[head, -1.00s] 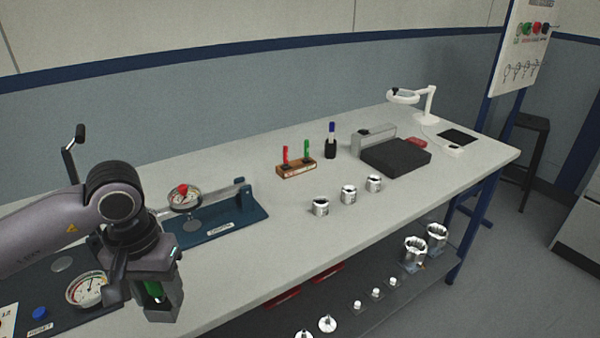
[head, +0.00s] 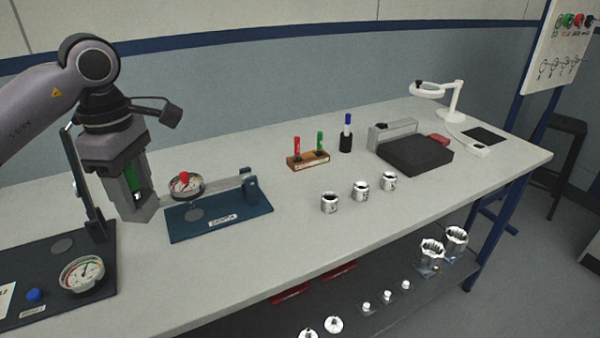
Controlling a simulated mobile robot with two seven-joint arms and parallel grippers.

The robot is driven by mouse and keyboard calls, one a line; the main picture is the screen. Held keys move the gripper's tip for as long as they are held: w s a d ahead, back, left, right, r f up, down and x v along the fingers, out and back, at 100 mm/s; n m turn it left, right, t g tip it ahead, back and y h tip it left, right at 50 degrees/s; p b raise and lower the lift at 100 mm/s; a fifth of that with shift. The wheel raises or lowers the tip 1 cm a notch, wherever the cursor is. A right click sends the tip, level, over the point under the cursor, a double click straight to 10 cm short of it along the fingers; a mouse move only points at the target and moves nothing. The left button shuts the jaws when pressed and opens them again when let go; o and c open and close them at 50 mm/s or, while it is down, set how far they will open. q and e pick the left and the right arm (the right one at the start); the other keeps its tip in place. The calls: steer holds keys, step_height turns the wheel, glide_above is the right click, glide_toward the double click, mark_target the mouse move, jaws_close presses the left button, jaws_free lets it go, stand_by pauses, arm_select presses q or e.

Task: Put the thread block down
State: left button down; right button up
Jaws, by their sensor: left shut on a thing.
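My left gripper (head: 137,207) points down above the bench at the left, shut on the thread block (head: 134,178). Only a green part of the block shows between the fingers; the rest is hidden by them. The gripper appears apart from the bench top, just left of the blue dial fixture. My right gripper is not in view.
The blue fixture (head: 225,222) with a dial and the dark gauge stand (head: 60,288) flank my left gripper. A wooden rack (head: 308,161) holds red and green pieces. Several metal rings (head: 330,203) stand mid-bench. The front strip of the bench (head: 240,265) is clear.

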arm_select(q)
steer(key=shift+w+a+r+n, duration=0.15)
steer(key=shift+a+r+n, duration=0.2)
steer(key=shift+r+n, duration=0.5)
steer(key=b, duration=0.2)
glide_above(169, 283)
step_height(169, 283, down, 9)
step_height(169, 283, down, 11)
steer(key=shift+f, duration=0.2)
steer(key=shift+f, duration=0.1)
steer(key=shift+c, duration=2.4)
jaws_free()
steer(key=shift+f, duration=0.1)
